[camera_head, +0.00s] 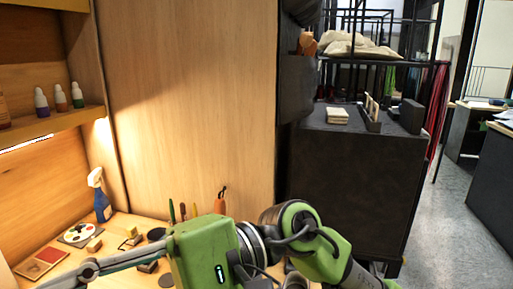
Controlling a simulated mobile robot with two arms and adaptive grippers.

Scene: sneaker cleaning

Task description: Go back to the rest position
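My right arm comes in from the lower right, with green and dark links. Its gripper (88,272) reaches left over the front of the wooden worktop (122,222). One long grey finger shows clearly; the other is not clearly seen, so I cannot tell whether the gripper is open or shut. No held object is visible. My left gripper is not in view. No sneaker is visible. The gripper and arm hide part of the worktop.
A blue and white spray bottle (101,199), white palette with coloured dots (80,233), red pad (42,262) and dark cup (156,234) stand on the worktop. Small bottles (61,98) line a shelf. A dark cabinet (352,180) stands right. Grey floor (445,240) is clear beyond it.

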